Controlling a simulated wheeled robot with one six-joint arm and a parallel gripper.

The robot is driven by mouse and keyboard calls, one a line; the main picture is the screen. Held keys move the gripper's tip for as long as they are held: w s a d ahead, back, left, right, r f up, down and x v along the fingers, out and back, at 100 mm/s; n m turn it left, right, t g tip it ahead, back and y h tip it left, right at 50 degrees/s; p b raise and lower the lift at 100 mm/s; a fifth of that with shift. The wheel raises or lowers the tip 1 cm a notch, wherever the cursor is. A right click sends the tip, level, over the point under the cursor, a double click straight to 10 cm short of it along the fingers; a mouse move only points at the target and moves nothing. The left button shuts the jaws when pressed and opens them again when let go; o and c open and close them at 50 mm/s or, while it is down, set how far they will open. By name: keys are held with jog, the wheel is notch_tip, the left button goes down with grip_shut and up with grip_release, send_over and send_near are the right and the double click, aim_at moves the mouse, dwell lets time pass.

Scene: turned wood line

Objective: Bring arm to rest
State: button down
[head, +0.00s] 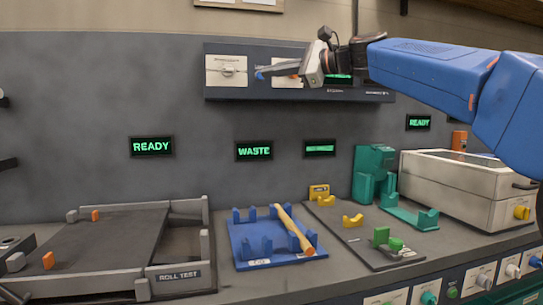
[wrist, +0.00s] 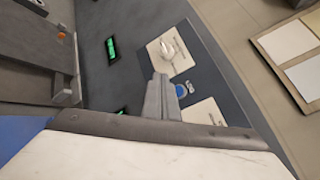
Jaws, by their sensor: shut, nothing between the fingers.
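My gripper (head: 268,72) is raised at the upper middle of the head view, in front of the dark wall panel. Its fingers are together and empty, pointing left. In the wrist view the shut fingers (wrist: 162,98) lie over the panel (wrist: 215,75) with its white plates. My blue arm reaches in from the right. It stands well above the bench and touches nothing that I can see.
A blue rack (head: 250,262) holds a tilted wooden stick (head: 293,228). A roll test ramp (head: 100,245) is at left, a grey board with yellow and green holders (head: 350,240) at centre. A white machine (head: 455,185) and a teal stand (head: 372,175) are at right.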

jog(key=s+d+f+n+g+h, duration=0.1)
jog(key=s+d+f+n+h, duration=0.3)
jog(key=s+d+f, duration=0.6)
jog(key=s+d+f+n+g+h, duration=0.1)
jog(key=s+d+f+n+h, duration=0.4)
jog(key=f, duration=2.4)
jog(key=s+d+f+n+g+h, duration=0.1)
jog(key=s+d+f+n+h, duration=0.3)
jog(key=s+d+f, duration=1.1)
jog(key=s+f+h, duration=0.2)
jog(key=s+f, duration=0.3)
jog(key=s, duration=0.3)
jog(key=shift+d+n, duration=0.3)
jog(key=shift+n, duration=0.1)
